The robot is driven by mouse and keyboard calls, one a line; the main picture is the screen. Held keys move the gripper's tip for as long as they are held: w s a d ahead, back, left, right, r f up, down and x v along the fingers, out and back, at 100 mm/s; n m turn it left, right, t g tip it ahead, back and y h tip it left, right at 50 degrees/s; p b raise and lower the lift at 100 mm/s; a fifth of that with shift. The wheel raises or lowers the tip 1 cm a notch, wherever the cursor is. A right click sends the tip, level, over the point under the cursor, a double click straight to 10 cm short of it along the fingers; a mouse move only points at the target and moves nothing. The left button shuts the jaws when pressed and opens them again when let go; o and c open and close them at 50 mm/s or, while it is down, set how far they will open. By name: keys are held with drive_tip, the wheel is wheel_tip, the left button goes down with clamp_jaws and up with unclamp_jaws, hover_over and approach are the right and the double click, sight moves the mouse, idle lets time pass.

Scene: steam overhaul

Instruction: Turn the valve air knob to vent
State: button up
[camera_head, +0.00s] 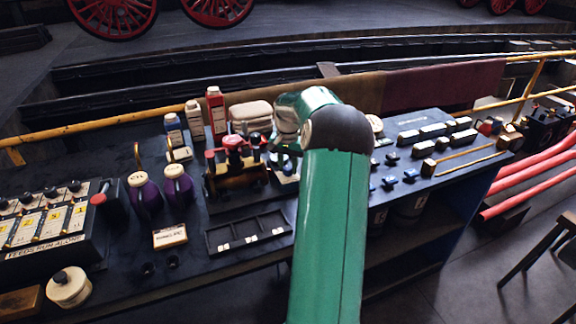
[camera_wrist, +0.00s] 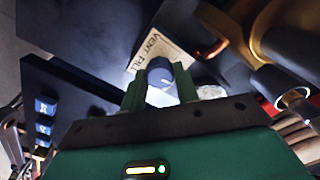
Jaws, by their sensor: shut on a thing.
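The valve air knob (camera_wrist: 159,70) is a small blue-grey round knob with a pale mark on its face, seen in the wrist view. A cream label (camera_wrist: 166,47) reading "VENT FILL" lies just beyond it. My gripper (camera_wrist: 161,82) has its two green fingers on either side of the knob and is shut on it. I cannot tell clearly which word the mark points at. In the head view my green arm reaches over the bench, and the wrist hides most of the gripper and the knob.
The dark bench carries a red-and-brass valve model (camera_head: 234,165) left of my wrist and a partitioned black tray (camera_head: 248,232) in front. Purple jugs (camera_head: 177,186) and a red bottle (camera_head: 216,113) stand further left. Blue knobs (camera_head: 389,181) sit right of my arm.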

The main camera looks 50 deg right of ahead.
sight(288, 168)
drive_tip(key=n, duration=0.5)
drive_tip(key=shift+n, duration=2.5)
drive_tip(key=o, duration=1)
drive_tip(key=shift+c, duration=0.2)
wheel_tip(288, 168, up, 14)
drive_tip(key=shift+f, duration=0.1)
